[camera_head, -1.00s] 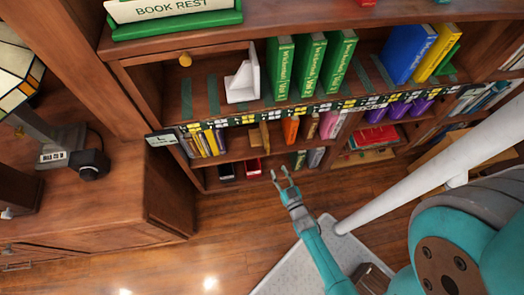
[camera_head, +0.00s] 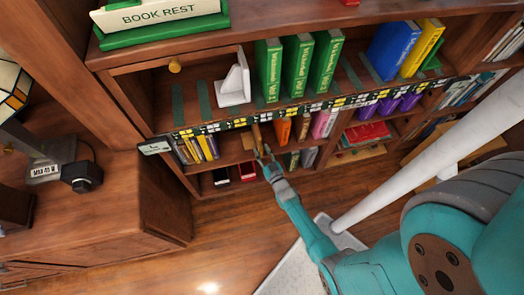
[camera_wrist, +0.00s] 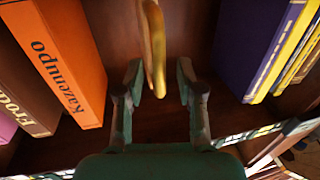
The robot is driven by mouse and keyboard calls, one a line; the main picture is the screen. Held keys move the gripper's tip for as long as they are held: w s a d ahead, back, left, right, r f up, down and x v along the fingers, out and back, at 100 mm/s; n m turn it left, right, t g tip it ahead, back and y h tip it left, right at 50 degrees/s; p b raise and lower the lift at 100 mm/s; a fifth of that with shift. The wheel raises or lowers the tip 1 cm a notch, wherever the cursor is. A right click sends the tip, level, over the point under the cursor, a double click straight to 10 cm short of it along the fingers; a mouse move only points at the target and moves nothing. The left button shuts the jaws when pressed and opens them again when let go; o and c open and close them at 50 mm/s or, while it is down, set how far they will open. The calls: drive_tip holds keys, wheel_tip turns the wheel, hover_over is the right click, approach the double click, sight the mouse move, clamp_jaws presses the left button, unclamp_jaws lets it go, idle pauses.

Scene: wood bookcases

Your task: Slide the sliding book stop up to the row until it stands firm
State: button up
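A wooden upright plate (camera_head: 257,136), which looks like a book stop, stands on the middle shelf in the gap between yellow-and-blue books (camera_head: 199,148) and an orange book (camera_head: 282,130). My gripper (camera_head: 263,154) is open at the front of this gap. In the wrist view the plate's pale curved edge (camera_wrist: 154,45) lies between my open fingers (camera_wrist: 159,82), with no clear contact. There the orange book (camera_wrist: 66,55) is at left and a purple-and-yellow book (camera_wrist: 255,50) at right. A white bookend (camera_head: 234,85) stands on the upper shelf, left of green books (camera_head: 298,66).
The dark, patterned front edge (camera_head: 300,112) of the upper shelf runs just above my gripper. Red and black items (camera_head: 248,171) sit on the bottom shelf. A cabinet (camera_head: 110,215) stands at the left.

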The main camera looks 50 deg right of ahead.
drive_tip(key=shift+w, duration=0.25)
clamp_jaws()
drive_tip(key=shift+d, duration=0.1)
